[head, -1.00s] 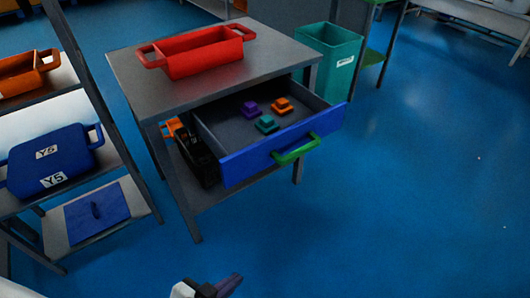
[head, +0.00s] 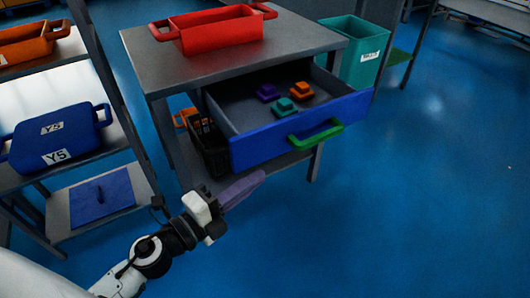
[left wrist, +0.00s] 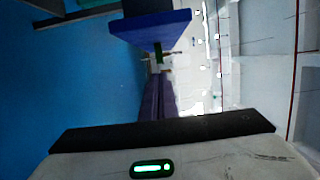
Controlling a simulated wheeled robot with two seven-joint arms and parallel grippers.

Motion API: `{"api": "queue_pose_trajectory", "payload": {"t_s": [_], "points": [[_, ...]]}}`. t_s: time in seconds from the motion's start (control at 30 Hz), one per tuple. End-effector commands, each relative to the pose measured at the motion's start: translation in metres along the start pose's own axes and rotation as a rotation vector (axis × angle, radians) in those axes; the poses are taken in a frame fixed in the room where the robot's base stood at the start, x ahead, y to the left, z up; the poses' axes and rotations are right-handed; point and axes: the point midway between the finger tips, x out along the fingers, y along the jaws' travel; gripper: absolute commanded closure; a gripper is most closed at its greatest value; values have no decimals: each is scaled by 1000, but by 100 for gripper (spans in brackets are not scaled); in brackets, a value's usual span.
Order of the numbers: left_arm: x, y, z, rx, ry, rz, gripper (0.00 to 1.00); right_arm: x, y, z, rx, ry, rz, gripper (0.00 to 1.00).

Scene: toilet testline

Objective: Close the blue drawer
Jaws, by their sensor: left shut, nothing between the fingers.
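The blue drawer (head: 258,145) of the grey table stands pulled out, with a green handle (head: 316,134) on its front. Inside it lie a purple (head: 268,92), a teal (head: 285,107) and an orange (head: 301,90) block-like piece. My left gripper (head: 252,182), with purple fingers, is shut and empty, in front of and below the drawer front, left of the handle in the picture. In the left wrist view, the shut fingers (left wrist: 158,97) point towards the blue drawer front (left wrist: 150,30) and the green handle (left wrist: 158,54). My right gripper is not in view.
A red bin (head: 222,30) stands on the grey tabletop (head: 290,38). A shelf with a blue bin (head: 55,140) stands at left. A teal bin (head: 355,50) is behind. The blue floor at right is clear.

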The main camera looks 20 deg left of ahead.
Motion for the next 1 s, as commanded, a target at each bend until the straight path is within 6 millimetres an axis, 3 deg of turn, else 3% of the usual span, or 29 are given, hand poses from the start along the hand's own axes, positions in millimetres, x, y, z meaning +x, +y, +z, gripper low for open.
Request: {"api": "queue_pose_trajectory", "payload": {"t_s": [0.37,0.6,1.0], "points": [[73,-1,4,1,-4,-1,100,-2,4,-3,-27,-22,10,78],[77,2,34,-1,-2,1,100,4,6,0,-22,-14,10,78],[78,0,40,-3,-2,0,100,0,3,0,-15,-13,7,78]]}}
